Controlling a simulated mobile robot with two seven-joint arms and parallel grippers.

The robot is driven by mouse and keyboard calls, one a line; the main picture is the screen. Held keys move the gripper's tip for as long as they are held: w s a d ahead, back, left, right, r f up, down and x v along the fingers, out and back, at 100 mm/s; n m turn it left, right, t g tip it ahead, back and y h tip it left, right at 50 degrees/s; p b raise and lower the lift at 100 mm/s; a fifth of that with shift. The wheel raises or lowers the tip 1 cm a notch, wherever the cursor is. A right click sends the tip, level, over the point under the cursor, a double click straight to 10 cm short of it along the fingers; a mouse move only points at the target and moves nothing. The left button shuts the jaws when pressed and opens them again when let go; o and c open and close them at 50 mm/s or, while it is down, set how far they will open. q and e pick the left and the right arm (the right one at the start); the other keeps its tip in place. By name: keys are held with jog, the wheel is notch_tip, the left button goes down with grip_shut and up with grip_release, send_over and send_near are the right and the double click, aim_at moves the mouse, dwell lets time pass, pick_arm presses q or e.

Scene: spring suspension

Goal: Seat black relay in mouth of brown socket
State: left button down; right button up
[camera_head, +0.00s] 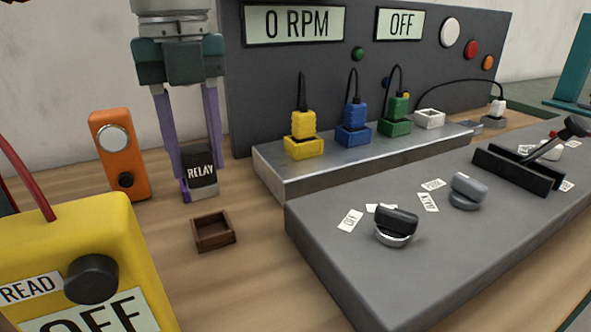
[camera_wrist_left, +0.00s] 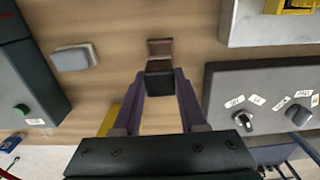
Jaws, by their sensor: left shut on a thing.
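The black relay (camera_head: 200,160), labelled RELAY with a pale base, is upright between the purple fingers of my left gripper (camera_head: 199,182), which is shut on it. The brown socket (camera_head: 213,245) is a small open square box on the wooden table, in front of the relay and slightly right. The relay is outside the socket. In the left wrist view the relay (camera_wrist_left: 159,84) sits just below the socket (camera_wrist_left: 159,43) in the picture. The gap under the relay is hard to judge. My right gripper is not in view.
An orange device (camera_head: 118,150) stands left of my left gripper. A yellow meter (camera_head: 65,235) fills the front left. A grey panel with knobs (camera_head: 400,280) lies right of the socket. A metal rail (camera_head: 285,183) with coloured plugs is behind it. Bare table surrounds the socket.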

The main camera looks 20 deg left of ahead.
aim_at(205, 195)
pick_arm(q)
notch_tip(205, 195, down, 7)
jog(key=shift+r, duration=0.2)
jog(key=shift+f+b, duration=0.1)
jog(key=shift+b, duration=0.2)
jog(key=shift+c, duration=2.3)
grip_release()
jog(key=shift+r, duration=0.3)
notch_tip(205, 195, up, 12)
jog(key=shift+f+p, duration=0.15)
jog(key=shift+p, duration=0.25)
